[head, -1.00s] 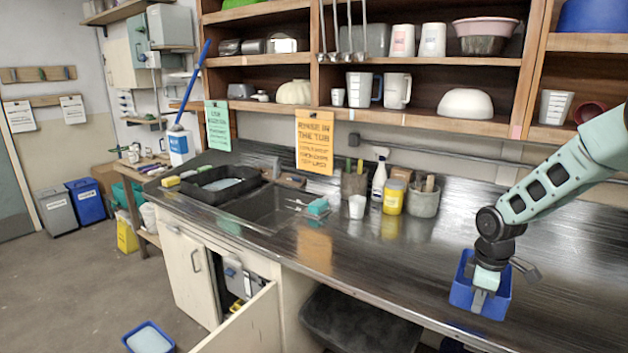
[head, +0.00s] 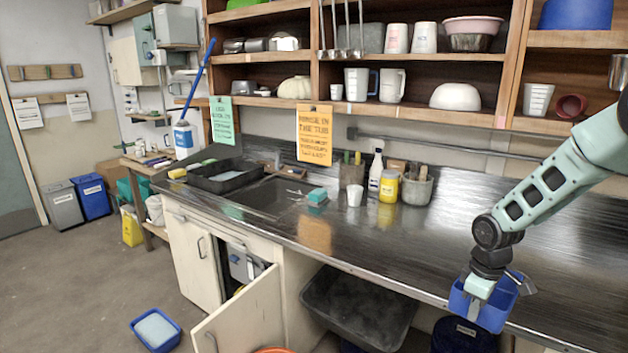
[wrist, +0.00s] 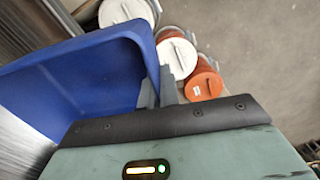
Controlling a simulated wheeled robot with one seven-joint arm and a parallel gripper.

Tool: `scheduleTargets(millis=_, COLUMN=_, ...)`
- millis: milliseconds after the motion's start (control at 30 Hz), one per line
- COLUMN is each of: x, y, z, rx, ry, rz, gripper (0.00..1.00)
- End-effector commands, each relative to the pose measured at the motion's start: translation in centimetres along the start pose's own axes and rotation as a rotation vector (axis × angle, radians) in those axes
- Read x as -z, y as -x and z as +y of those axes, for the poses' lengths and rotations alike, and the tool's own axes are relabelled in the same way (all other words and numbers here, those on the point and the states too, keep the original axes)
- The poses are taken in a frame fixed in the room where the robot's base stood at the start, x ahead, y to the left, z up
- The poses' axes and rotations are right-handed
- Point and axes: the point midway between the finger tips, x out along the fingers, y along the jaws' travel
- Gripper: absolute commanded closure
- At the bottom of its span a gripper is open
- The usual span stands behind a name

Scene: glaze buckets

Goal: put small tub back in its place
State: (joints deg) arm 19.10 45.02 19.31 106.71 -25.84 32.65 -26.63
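A small blue tub (head: 495,314) hangs from my gripper (head: 478,296) at the right of the head view, at the counter's front edge. The tub fills the left of the wrist view (wrist: 75,85). My gripper's fingers (wrist: 160,88) close on its wall at the rim. The tub looks empty where I can see inside. Whether its base touches the counter is hidden. A second blue tub (head: 155,329) with pale contents stands on the floor at lower left.
The steel counter (head: 400,245) is largely clear in front of the yellow jar (head: 387,187) and crock (head: 416,188). A sink (head: 270,198) holds its left part. A cabinet door (head: 240,315) stands open. Lidded buckets (wrist: 177,55) stand on the floor below my gripper.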

Motion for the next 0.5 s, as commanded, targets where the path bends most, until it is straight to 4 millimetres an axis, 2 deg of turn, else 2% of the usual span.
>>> scheduleTargets(millis=267, x=-0.5, y=-3.4, z=-2.7, rx=-0.001, ry=-0.261, rz=-0.002, gripper=1.00)
scheduleTargets(millis=500, x=-1.3, y=-6.6, z=-5.8, rx=-0.001, ry=-0.592, rz=-0.001, gripper=1.00)
